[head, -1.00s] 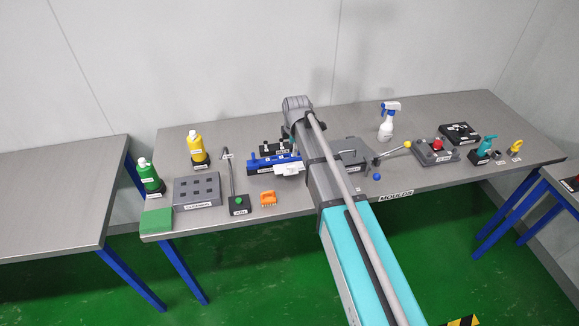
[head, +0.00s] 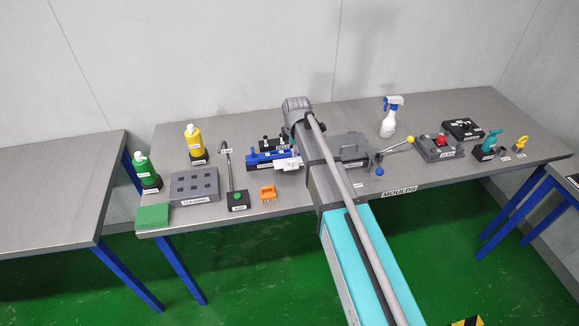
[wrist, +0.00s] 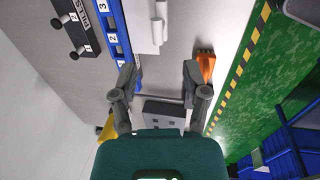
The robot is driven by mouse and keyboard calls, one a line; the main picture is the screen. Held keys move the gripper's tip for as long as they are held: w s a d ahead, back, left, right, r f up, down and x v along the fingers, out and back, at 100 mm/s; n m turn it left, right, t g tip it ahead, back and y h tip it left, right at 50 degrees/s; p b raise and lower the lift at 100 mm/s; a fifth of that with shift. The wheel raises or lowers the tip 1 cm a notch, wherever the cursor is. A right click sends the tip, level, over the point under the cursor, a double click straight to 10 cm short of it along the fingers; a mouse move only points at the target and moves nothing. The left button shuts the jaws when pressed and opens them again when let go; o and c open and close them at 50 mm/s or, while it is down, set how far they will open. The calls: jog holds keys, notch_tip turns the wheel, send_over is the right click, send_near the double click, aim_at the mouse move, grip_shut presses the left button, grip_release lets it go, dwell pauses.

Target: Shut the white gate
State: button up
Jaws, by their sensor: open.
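A white piece (head: 288,163) sits at the front of the blue block (head: 262,157) on the table, close to the left side of my arm. In the wrist view, a white piece (wrist: 143,25) with a rounded bar beside it lies next to the blue block (wrist: 113,30), which bears number labels. I take it for the white gate; its exact position is hard to tell. My gripper (wrist: 160,77) is open and empty, with the white piece ahead of its fingertips and apart from them. In the head view my arm hides the gripper.
An orange brush (head: 267,193) lies in front of the blue block. Left of it stand a black base with a green button (head: 238,200) and a lever, and a grey holed block (head: 195,186). A dark block with knobs (wrist: 75,28) stands beyond the blue block.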

aim_at(292, 161)
jog(key=shift+w+a+f+b, duration=0.1)
jog(key=shift+w+f+b, duration=0.2)
jog(key=shift+f+b, duration=1.2)
jog(key=shift+w+a+f+b, duration=0.1)
jog(key=shift+w+f+b, duration=0.2)
jog(key=shift+f+b, duration=1.15)
jog(key=shift+w+a+f+b, duration=0.1)
jog(key=shift+w+f+b, duration=0.2)
jog(key=shift+f+b, duration=1.2)
jog(key=shift+f, duration=0.15)
grip_shut()
